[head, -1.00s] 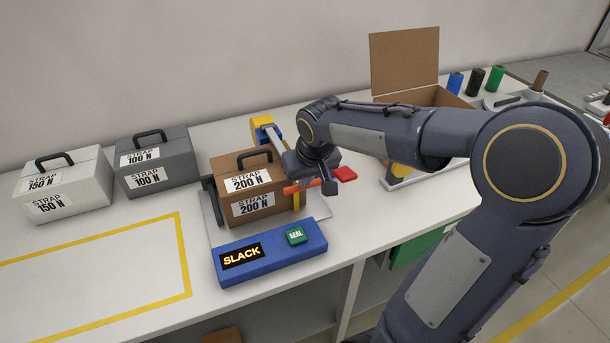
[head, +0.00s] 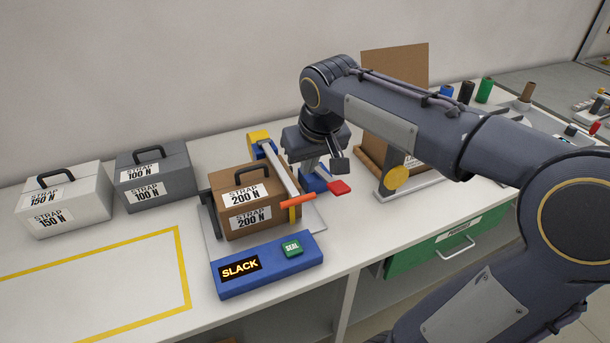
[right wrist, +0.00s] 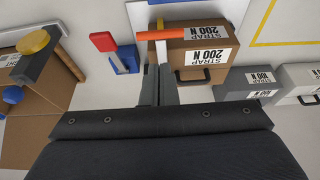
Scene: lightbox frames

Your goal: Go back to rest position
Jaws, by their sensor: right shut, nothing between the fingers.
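My right gripper (head: 337,164) is shut and empty. In the head view it hangs beside the strapping fixture, to the right of the brown box (head: 252,199) marked STRAP 200 N. In the right wrist view its closed fingers (right wrist: 158,72) point toward the fixture, and the brown box (right wrist: 200,58) lies ahead and to the right. An orange handle (head: 284,203) stands at the box's right side. A red-tipped lever (head: 340,187) on a blue base is below the gripper, apart from it as far as I can tell. My left gripper is not in view.
A blue panel (head: 233,283) reads SLACK and has a green SEAL button (head: 292,248). A grey box (head: 154,183) and a white box (head: 66,205) stand at left, behind a yellow-outlined area. An open cardboard box (head: 396,75) and spools stand at right, behind my arm.

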